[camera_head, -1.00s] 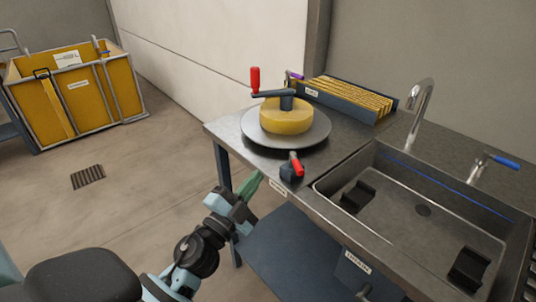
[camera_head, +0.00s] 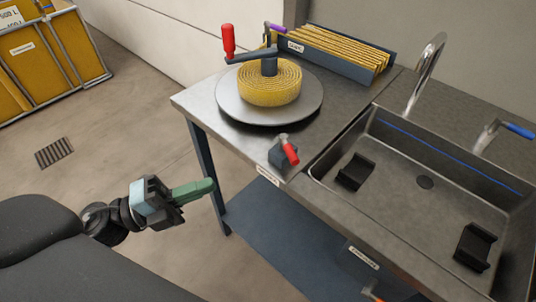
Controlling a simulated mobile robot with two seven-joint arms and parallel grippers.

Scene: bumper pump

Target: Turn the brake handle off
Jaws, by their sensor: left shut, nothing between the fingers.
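The brake handle appears to be the short lever with a red grip (camera_head: 290,154) on a dark block (camera_head: 281,156) at the front edge of the steel table. Its grip points toward the front and slightly right. Behind it, a yellow ribbed roll (camera_head: 270,88) sits on a round grey plate (camera_head: 237,104). A dark crank with an upright red knob (camera_head: 228,41) is on top of the roll. My left gripper (camera_head: 208,186) has green fingers, shut and empty. It shows left of the table's front leg, apart from the brake handle. My right gripper is not in view.
A sink (camera_head: 406,207) with black holders and a tap (camera_head: 427,72) is at the right. A rack of yellow sheets (camera_head: 335,52) stands at the back of the table (camera_head: 190,98). Yellow bins (camera_head: 34,70) are far left. The floor between is clear apart from a drain grate (camera_head: 55,152).

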